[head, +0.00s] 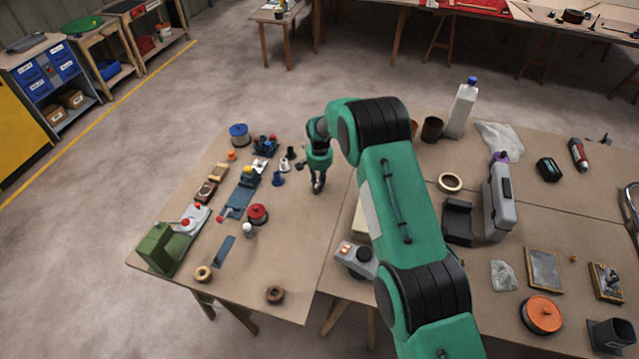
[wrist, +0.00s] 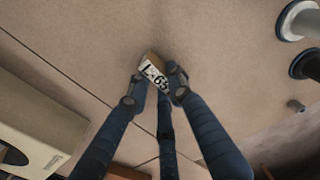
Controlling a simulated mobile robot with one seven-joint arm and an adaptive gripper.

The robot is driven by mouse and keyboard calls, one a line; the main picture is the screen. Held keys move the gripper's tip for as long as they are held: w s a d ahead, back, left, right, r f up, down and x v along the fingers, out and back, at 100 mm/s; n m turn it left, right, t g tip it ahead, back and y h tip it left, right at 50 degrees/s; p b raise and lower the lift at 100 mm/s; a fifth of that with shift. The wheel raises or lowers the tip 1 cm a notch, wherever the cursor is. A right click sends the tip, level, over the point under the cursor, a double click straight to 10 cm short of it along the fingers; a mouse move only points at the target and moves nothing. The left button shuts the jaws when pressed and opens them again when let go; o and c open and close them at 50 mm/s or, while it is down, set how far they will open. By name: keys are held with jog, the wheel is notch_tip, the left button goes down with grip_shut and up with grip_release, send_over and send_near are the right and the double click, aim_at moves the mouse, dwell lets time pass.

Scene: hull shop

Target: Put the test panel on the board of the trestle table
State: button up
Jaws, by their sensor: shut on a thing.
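My gripper (head: 318,188) is over the right part of the left table's brown board (head: 300,250), near the seam with the table to its right. In the wrist view my gripper (wrist: 155,88) is shut on a small marked piece (wrist: 153,72), pale with dark characters and a tan edge. Most of the piece is hidden between the fingers. I cannot tell from its look whether it is the test panel, or whether it touches the board. A flat blue-grey plate (head: 223,250) lies on the left table's front part. A grey panel in a wooden frame (head: 544,270) lies on the right table.
Spools, small fittings and a green machine (head: 163,248) crowd the left table's left side. A red spool (head: 257,214) and a brown ring (head: 274,294) stand nearer its middle. The board between them and the right edge is mostly bare. A grey case (head: 499,205) stands farther right.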

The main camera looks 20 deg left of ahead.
jog(key=o, duration=1)
notch_tip(320, 180, up, 12)
jog(key=shift+r+p, duration=0.1)
jog(key=shift+p, duration=0.3)
dwell(0.7)
